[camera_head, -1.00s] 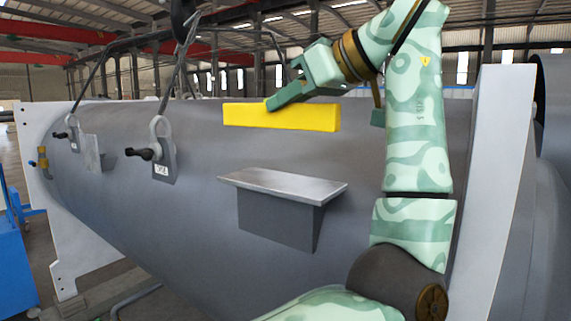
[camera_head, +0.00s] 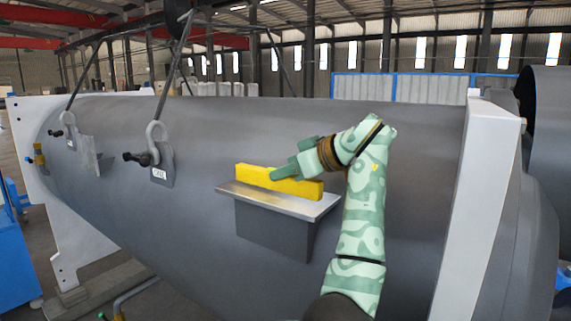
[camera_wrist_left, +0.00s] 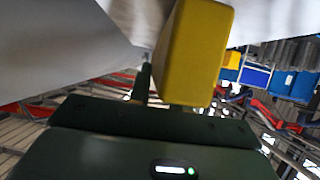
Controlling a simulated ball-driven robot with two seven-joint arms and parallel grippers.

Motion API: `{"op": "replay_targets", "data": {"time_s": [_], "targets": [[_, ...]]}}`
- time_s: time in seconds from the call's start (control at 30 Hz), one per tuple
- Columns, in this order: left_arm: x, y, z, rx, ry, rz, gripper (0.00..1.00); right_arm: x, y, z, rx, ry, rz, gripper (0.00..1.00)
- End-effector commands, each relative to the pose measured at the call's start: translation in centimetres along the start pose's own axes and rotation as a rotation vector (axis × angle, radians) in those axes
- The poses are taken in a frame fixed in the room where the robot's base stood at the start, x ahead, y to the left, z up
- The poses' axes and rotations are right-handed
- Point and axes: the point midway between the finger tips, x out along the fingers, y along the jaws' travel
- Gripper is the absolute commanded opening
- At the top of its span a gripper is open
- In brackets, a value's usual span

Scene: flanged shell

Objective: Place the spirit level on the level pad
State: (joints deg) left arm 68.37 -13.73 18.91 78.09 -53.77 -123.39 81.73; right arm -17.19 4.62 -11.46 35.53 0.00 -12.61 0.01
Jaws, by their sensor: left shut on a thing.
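The yellow spirit level (camera_head: 252,176) lies lengthwise along the level pad (camera_head: 312,208), a flat grey metal shelf on the side of the shell. The level is at the pad's top surface, toward its back edge; I cannot tell whether it touches or hovers just above. In the left wrist view the level (camera_wrist_left: 200,50) sticks out from the jaws, beside a large grey surface. My right gripper is not in view.
The big grey shell (camera_head: 400,150) fills the middle, with a white flange (camera_head: 480,200) at right. Two lifting lugs with shackles (camera_head: 158,155) and slings stand left of the pad. The pad's front strip is bare, with free space in front.

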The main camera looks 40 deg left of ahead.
Motion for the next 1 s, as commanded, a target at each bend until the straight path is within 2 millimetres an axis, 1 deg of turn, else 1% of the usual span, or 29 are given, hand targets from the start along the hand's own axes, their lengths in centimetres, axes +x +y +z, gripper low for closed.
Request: {"op": "replay_targets", "data": {"time_s": [0.03, 0.37, 0.4, 0.47, 0.5, 0.73, 0.8, 0.87, 1.0], "targets": [[0.0, 0.0, 0.1, -0.001, 0.001, 0.0, 0.0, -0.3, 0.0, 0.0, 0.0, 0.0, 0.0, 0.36], [0.2, 0.0, 0.5, -0.001, 0.0, 0.0, 0.0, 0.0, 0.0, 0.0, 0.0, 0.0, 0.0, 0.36], [0.3, 0.0, 0.6, 0.0, 0.0, 0.0, 0.22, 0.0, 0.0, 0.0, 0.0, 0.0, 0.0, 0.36], [0.3, 0.0, 0.5, 0.0, 0.0, 0.0, 0.39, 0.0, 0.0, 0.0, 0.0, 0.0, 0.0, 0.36], [0.2, 0.0, 0.5, 0.0, 0.0, 0.0, 0.41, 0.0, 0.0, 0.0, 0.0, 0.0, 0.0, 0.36], [0.2, 0.0, 0.5, 0.0, 0.0, 0.0, 0.41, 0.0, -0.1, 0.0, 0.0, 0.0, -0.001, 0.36], [0.1, 0.0, 0.1, -0.001, 0.0, 0.001, 0.41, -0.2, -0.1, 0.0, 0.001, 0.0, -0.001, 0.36], [-0.6, 0.0, 0.4, 0.001, -0.001, 0.003, 0.41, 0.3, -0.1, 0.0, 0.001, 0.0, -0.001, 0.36], [-3.1, 0.1, 0.6, 0.0, -0.003, 0.006, 0.41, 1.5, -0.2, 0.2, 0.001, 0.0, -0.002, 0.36]]}}
